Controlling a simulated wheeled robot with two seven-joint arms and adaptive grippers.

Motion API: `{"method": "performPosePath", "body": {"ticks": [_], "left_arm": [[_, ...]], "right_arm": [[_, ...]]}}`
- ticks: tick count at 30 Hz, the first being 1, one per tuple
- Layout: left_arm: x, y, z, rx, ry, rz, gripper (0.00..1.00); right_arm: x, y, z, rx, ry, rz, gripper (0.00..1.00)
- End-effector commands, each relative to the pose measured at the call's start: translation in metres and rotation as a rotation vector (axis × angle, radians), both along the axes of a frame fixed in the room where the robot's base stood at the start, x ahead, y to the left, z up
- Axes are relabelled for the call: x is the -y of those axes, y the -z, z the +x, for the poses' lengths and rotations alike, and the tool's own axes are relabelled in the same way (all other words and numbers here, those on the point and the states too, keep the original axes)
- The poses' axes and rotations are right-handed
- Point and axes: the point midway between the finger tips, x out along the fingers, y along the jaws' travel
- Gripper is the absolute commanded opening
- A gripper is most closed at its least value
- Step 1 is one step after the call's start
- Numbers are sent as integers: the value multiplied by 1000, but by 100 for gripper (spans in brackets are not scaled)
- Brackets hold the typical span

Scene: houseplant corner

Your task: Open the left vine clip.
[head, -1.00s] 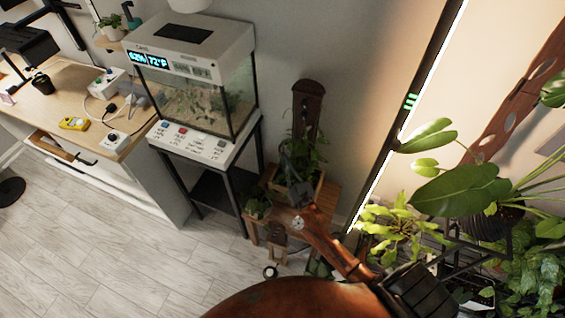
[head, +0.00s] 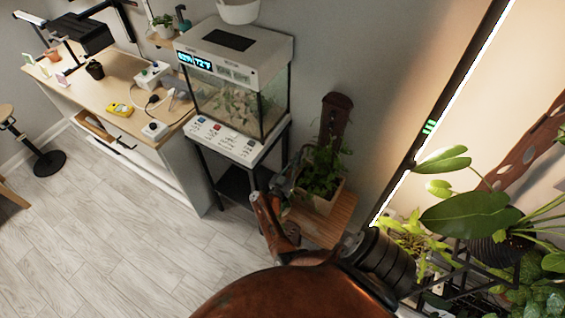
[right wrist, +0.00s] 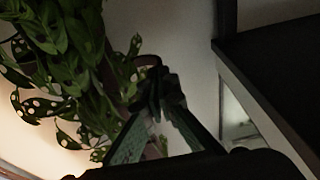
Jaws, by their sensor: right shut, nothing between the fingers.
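A potted climbing plant (head: 320,178) grows in a wooden planter box before a dark brown upright board (head: 335,118). My right gripper (head: 290,170) is at the left side of this plant, near its leaves. In the right wrist view, my right gripper (right wrist: 158,90) has its fingertips together, with nothing between them. Leaves with pale holes (right wrist: 55,70) hang to the left of the fingertips. A small brown curved piece (right wrist: 148,61) shows just behind the tips; I cannot tell whether it is a clip. No vine clip can be made out clearly. My left gripper is out of view.
A glass terrarium (head: 235,95) on a dark stand (head: 238,185) is left of the plant. A wooden stand (head: 325,222) carries the planter. Large-leaved plants (head: 475,215) crowd the right by a lit strip.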

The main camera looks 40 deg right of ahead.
Motion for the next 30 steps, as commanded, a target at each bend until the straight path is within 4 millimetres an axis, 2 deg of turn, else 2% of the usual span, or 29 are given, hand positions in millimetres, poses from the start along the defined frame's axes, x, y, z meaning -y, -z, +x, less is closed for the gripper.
{"method": "performPosePath", "body": {"ticks": [3,12,30], "left_arm": [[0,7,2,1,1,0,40],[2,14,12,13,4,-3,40],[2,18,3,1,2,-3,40]], "right_arm": [[11,2,3,-2,2,-4,0],[23,1,21,-1,-3,-3,0],[33,-1,31,0,-6,-3,0]]}}
